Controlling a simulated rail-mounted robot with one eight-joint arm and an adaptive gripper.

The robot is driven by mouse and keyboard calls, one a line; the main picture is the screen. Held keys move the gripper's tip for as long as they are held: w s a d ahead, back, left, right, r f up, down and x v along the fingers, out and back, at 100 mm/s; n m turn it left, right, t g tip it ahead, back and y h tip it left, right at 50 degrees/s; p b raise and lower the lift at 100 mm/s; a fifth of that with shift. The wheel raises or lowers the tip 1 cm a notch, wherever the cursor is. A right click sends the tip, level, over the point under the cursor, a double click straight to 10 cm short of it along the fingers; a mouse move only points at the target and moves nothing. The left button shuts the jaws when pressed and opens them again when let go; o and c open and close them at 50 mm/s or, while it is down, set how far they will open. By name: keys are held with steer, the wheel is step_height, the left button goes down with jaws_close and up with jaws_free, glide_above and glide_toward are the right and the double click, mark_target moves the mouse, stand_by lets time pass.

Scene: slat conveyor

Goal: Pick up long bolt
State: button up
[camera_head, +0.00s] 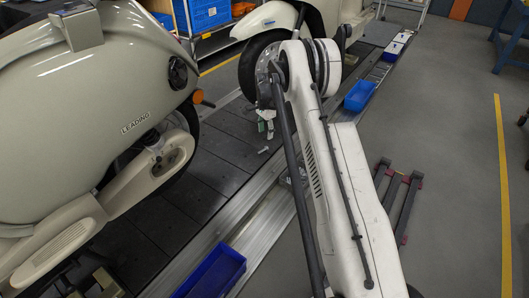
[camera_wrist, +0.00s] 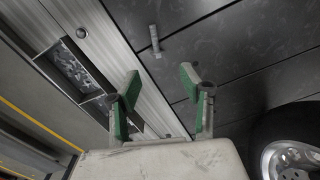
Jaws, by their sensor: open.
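The long bolt (camera_wrist: 155,42) is a small grey rod lying on the dark conveyor slats in the wrist view, past my fingertips and near the slats' metal edge. It also shows as a small light piece (camera_head: 263,150) in the head view. My gripper (camera_wrist: 161,84) has two green-padded fingers spread apart with nothing between them. In the head view my gripper (camera_head: 266,123) is above the slats, just beyond the bolt and apart from it, partly hidden by my arm.
A cream scooter (camera_head: 110,100) stands on the slats at left; another scooter's wheel (camera_wrist: 292,155) is close at lower right in the wrist view. A metal edge (camera_wrist: 118,45) holds a recessed tray (camera_wrist: 70,68) of small parts. Blue bins (camera_head: 212,272) (camera_head: 360,95) sit along the edge.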

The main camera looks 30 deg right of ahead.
mark_target(263, 150)
step_height(263, 150, down, 4)
steer(key=shift+r+b, duration=0.15)
steer(key=shift+b, duration=0.25)
steer(key=shift+s+d+f+b, duration=0.15)
steer(key=shift+f+b, duration=0.5)
steer(key=shift+f, duration=0.65)
steer(key=shift+s+d+f+b, duration=0.1)
steer(key=shift+f+b, duration=0.5)
steer(key=shift+f, duration=0.7)
steer(key=shift+c, duration=0.4)
jaws_close()
